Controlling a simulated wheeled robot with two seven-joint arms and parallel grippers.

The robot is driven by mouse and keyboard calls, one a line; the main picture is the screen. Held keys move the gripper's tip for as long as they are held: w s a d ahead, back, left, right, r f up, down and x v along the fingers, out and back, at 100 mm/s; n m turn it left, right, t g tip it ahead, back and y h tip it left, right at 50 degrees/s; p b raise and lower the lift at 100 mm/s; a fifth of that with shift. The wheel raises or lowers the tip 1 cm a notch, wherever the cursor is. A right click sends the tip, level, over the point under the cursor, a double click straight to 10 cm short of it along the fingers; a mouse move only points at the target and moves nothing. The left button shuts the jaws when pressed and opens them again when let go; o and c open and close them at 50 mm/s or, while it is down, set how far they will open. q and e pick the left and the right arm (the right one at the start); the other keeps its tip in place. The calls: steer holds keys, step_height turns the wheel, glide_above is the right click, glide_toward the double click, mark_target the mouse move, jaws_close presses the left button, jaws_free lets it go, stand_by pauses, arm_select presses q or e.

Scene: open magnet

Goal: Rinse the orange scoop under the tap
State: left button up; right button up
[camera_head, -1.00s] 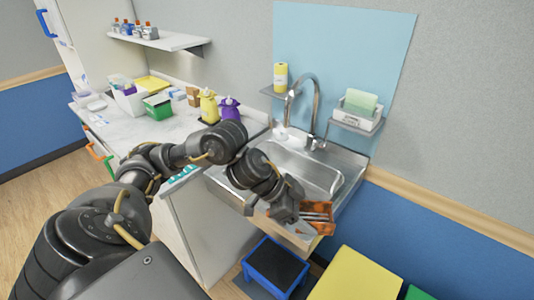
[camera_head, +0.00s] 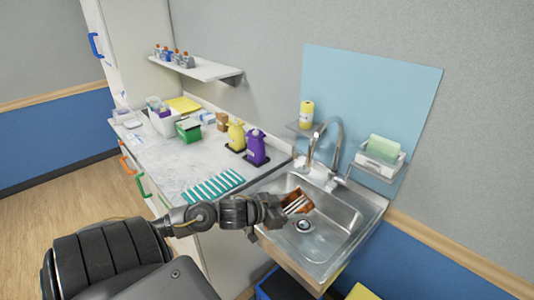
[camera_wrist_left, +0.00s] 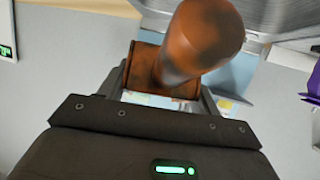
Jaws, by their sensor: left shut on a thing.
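The orange scoop (camera_head: 297,202) is held by my left gripper (camera_head: 285,206) over the left part of the metal sink (camera_head: 345,222). In the left wrist view the scoop (camera_wrist_left: 200,42) fills the top middle, with dark brown smears on its orange surface. My left gripper (camera_wrist_left: 165,95) is shut on it. The curved metal tap (camera_head: 335,145) stands at the back of the sink, behind the scoop and apart from it. I cannot tell whether water runs. My right gripper is not in view.
A purple bottle (camera_head: 256,148) and a yellow bottle (camera_head: 236,135) stand on the counter left of the sink. A teal striped mat (camera_head: 213,187) lies near the counter front. A shelf with a green sponge (camera_head: 384,148) is right of the tap.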

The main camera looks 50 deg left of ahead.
arm_select(q)
steer(key=s+a+n+t+y, duration=0.1)
steer(key=s+a+n+y, duration=0.1)
steer(key=a, duration=0.5)
steer(key=a+b+x, duration=0.1)
steer(key=b+x, duration=0.5)
steer(key=x, duration=0.8)
steer(key=shift+d, duration=0.2)
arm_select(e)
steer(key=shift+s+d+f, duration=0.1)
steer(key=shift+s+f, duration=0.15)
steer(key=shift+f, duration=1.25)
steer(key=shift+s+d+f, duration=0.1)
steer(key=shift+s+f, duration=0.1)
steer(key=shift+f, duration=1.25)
arm_select(q)
steer(key=shift+s+r, duration=0.1)
steer(key=shift+r, duration=0.05)
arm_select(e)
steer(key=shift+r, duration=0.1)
arm_select(q)
steer(key=s+p, duration=0.3)
steer(key=s, duration=0.4)
steer(key=shift+s+a+p, duration=0.3)
steer(key=shift+s+p, duration=0.05)
steer(key=shift+s, duration=0.05)
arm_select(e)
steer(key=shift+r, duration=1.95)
